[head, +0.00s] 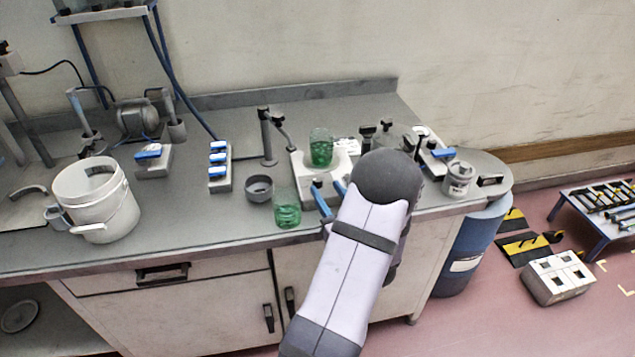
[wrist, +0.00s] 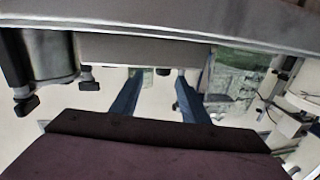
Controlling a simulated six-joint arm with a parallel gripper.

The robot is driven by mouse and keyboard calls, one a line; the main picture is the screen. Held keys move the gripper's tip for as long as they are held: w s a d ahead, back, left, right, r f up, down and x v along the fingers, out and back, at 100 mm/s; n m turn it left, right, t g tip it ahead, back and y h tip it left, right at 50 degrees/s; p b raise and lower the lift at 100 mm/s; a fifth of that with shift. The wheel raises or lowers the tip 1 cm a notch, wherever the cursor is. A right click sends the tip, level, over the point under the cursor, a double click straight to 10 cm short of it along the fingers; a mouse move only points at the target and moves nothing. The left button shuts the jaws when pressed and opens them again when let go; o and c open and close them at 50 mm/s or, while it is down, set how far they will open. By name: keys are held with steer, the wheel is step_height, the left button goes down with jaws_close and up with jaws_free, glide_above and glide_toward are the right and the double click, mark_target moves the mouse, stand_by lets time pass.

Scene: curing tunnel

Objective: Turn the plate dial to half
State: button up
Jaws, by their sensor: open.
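The plate is a white hot plate (head: 343,165) on the bench, with a beaker of green liquid (head: 321,150) standing on it. In the head view my gripper (head: 328,184) is at the plate's front side, its two blue fingers pointing toward it. My arm hides part of the plate's front, and I cannot make out the dial there. In the wrist view my gripper (wrist: 158,76) is open, fingers apart. A small dark knob (wrist: 163,71) shows between the fingertips, seemingly the dial; its setting is not readable. I cannot tell whether the fingers touch anything.
A second green beaker (head: 286,208) stands close left of my gripper, near the bench's front edge. A grey bowl (head: 259,188) is behind it. A white bucket (head: 97,200) is at the left, a white tin (head: 458,178) at the right.

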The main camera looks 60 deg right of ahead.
mark_target(319, 183)
steer(key=shift+s+a+f, duration=0.1)
steer(key=shift+s+a, duration=0.4)
steer(key=shift+s, duration=0.05)
steer(key=shift+p+x, duration=0.95)
steer(key=shift+x, duration=2.8)
steer(key=shift+w+a, duration=0.15)
jaws_close()
steer(key=shift+w+m+g+h+b, duration=0.1)
steer(key=shift+m+g+h+b, duration=0.25)
steer(key=shift+m+h, duration=0.2)
steer(key=shift+g+h, duration=0.25)
steer(key=shift+h, duration=0.1)
